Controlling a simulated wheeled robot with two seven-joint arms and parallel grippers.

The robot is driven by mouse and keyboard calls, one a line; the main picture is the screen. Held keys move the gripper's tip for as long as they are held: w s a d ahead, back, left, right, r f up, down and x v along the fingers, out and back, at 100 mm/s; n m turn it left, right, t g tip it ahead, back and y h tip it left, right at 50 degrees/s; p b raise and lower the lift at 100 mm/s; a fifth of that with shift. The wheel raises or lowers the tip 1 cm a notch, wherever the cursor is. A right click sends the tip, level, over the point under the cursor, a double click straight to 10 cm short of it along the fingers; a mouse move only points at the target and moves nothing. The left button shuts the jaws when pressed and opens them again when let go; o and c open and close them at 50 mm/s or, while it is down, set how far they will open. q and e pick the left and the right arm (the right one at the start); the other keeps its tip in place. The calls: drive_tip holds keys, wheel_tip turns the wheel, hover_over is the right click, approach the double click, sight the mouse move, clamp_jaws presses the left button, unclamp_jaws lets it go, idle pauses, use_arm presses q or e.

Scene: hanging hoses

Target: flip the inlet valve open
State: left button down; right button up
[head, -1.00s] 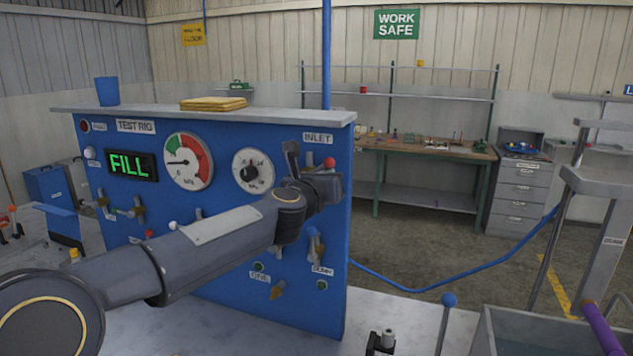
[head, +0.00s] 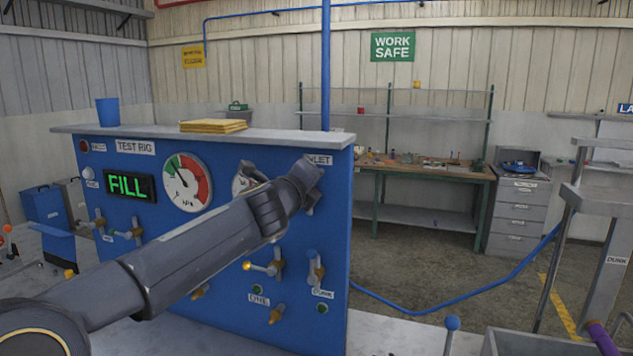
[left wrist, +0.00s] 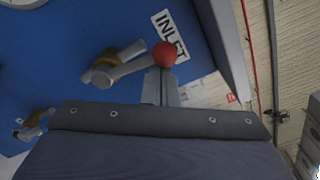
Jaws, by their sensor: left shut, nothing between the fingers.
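The inlet valve shows in the left wrist view as a pale lever (left wrist: 122,67) on a brassy body, ending in a red ball (left wrist: 165,54) beside the INLET label (left wrist: 170,35). My left gripper's shut fingers (left wrist: 160,86) reach up close to the red ball; whether they touch it I cannot tell. In the head view my left gripper (head: 312,188) is at the upper right of the blue test rig panel (head: 335,235). It covers the valve and part of the label there. My right gripper is not in view.
A round gauge (head: 187,183) and a green FILL display (head: 129,187) are on the panel. Several other valves, one with a yellow ball (head: 247,265), sit below my arm.

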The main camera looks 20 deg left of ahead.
use_arm(q)
drive_tip(key=shift+a+r, duration=0.1)
drive_tip(key=shift+a, duration=0.25)
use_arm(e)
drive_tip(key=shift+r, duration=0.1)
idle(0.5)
